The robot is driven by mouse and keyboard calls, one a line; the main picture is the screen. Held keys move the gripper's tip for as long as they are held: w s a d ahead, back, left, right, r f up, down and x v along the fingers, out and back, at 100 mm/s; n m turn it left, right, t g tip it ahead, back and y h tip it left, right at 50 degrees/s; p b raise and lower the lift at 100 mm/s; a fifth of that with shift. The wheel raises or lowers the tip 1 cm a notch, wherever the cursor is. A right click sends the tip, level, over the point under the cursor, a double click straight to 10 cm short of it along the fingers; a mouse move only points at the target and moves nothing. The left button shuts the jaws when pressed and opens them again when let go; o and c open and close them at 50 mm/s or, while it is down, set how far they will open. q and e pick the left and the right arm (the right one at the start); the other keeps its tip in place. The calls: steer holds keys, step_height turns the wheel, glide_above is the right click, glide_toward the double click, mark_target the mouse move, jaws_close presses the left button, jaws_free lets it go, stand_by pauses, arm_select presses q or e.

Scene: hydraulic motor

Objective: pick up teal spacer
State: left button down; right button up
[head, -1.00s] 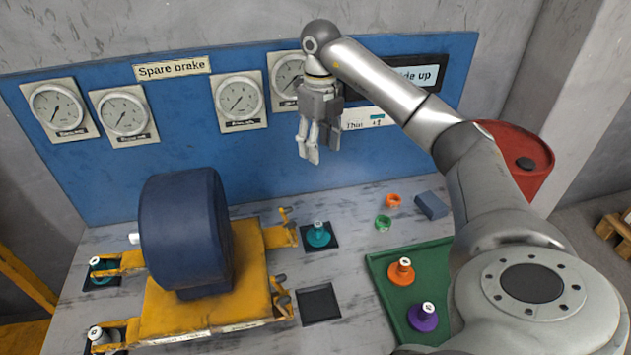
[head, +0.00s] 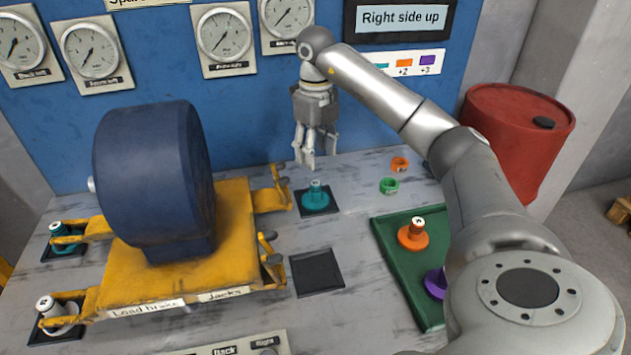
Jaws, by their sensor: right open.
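A teal spacer (head: 317,198) with a pale top stands upright on a dark square pad, right of the yellow jack frame's back corner. My right gripper (head: 304,167) is open and empty. Its fingers point down, just above and slightly left of this spacer in the picture, apart from it. Whether they are directly over it or behind it, I cannot tell. Another teal spacer (head: 63,238) stands on a pad at the left back corner of the frame, partly under a yellow arm. My left gripper is not in view.
A dark blue drum (head: 150,180) sits on the yellow frame (head: 235,215). An empty dark pad (head: 317,272) lies in front. The green tray (head: 400,275) holds an orange spacer (head: 413,236) and a purple one (head: 436,283). Green (head: 389,186) and orange (head: 400,164) rings lie behind it.

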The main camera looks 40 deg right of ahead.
mark_target(316, 183)
steer(key=shift+f+b, duration=0.35)
steer(key=shift+f, duration=0.45)
step_height(316, 183, down, 11)
steer(key=shift+s+r+b, duration=0.15)
steer(key=shift+r+b, duration=0.05)
steer(key=shift+b, duration=0.45)
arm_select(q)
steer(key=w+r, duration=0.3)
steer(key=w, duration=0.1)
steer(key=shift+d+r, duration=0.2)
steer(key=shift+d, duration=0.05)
arm_select(e)
steer(key=shift+c, duration=0.4)
jaws_close()
steer(key=shift+r, duration=0.1)
